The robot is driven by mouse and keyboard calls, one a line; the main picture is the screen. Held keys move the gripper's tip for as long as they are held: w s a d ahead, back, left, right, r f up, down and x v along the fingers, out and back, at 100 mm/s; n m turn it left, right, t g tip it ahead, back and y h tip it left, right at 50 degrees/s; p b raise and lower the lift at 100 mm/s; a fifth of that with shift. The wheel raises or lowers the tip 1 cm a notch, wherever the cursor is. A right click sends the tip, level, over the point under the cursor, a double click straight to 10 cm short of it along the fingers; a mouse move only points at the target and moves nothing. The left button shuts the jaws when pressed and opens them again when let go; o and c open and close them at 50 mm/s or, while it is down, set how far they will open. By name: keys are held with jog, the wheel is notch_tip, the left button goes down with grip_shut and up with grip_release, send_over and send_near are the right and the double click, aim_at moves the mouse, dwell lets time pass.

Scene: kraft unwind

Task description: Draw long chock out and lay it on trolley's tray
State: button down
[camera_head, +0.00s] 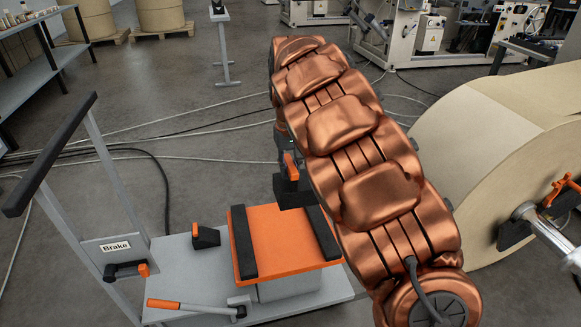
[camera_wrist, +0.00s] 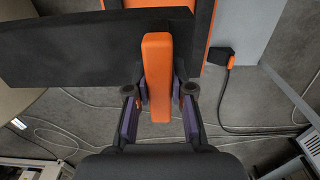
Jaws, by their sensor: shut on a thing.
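My gripper (camera_wrist: 160,98) is shut on the upright orange handle of the long chock, with a purple-padded finger on each side. The chock's long black body (camera_wrist: 70,52) stretches to the left in the wrist view. In the head view the chock (camera_head: 294,194) shows at the far edge of the trolley's orange top, partly hidden by my copper arm. I cannot tell whether it touches anything there. The trolley's orange top (camera_head: 268,235) carries two black strips and stands on a grey deck (camera_head: 185,268). I cannot tell which surface is the tray.
A smaller black chock (camera_head: 205,237) and an orange-handled lever (camera_head: 165,304) are on the grey deck. The trolley's push handle with a "Brake" plate (camera_head: 115,246) rises at left. A large paper roll (camera_head: 480,150) on a shaft stands at right. Cables cross the floor.

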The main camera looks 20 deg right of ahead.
aim_at(287, 195)
jog(key=shift+a+f, duration=0.1)
notch_tip(287, 195, down, 10)
jog(key=b, duration=1)
jog(key=shift+w+r+p, duration=0.1)
jog(key=shift+r+p, duration=0.1)
jog(key=shift+p, duration=0.95)
jog(key=p, duration=0.3)
jog(key=shift+a+r+p, duration=0.1)
jog(key=shift+a+p, duration=0.15)
jog(key=shift+p, duration=0.1)
